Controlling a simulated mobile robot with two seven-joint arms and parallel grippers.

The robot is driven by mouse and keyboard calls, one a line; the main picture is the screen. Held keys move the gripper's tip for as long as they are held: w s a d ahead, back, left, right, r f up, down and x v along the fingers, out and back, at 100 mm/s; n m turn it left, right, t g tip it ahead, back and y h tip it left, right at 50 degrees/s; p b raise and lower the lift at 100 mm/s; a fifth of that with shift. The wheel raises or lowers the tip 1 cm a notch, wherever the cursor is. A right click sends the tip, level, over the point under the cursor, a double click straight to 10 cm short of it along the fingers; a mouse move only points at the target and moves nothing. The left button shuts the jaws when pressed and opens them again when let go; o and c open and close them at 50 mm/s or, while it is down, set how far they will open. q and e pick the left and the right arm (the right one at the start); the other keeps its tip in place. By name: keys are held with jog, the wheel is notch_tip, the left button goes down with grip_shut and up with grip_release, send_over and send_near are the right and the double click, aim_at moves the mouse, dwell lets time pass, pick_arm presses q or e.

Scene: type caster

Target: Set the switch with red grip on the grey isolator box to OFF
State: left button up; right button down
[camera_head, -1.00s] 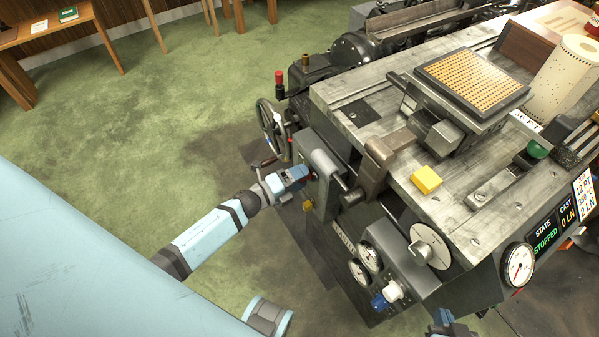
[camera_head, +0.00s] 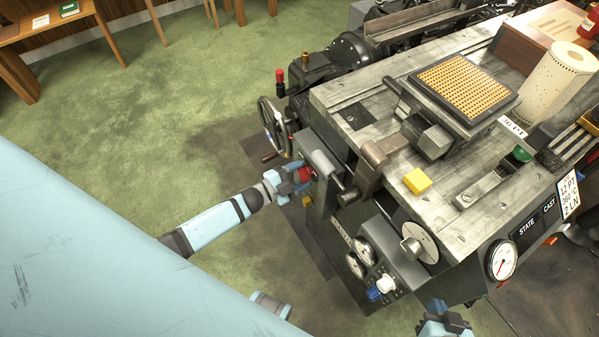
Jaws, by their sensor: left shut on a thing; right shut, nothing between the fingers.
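The grey isolator box (camera_head: 318,156) is on the near left end of the casting machine. The red grip (camera_head: 306,174) of its switch shows on the box's left side, between the fingers of my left gripper (camera_head: 300,177). That gripper is shut on the grip and hides part of it. The switch's marks are too small to read. My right gripper (camera_head: 440,322) is at the bottom edge, below the machine's front, shut and empty, apart from the switch.
A handwheel (camera_head: 272,126) stands just behind the box. Gauges (camera_head: 363,252), a blue knob (camera_head: 375,293) and a white knob (camera_head: 387,284) are on the front panel. The state display (camera_head: 528,227) is dark below its labels. Green floor lies open to the left.

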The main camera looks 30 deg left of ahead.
pick_arm(q)
jog(key=shift+n, duration=0.6)
jog(key=o, duration=0.9)
jog(key=v, duration=1.4)
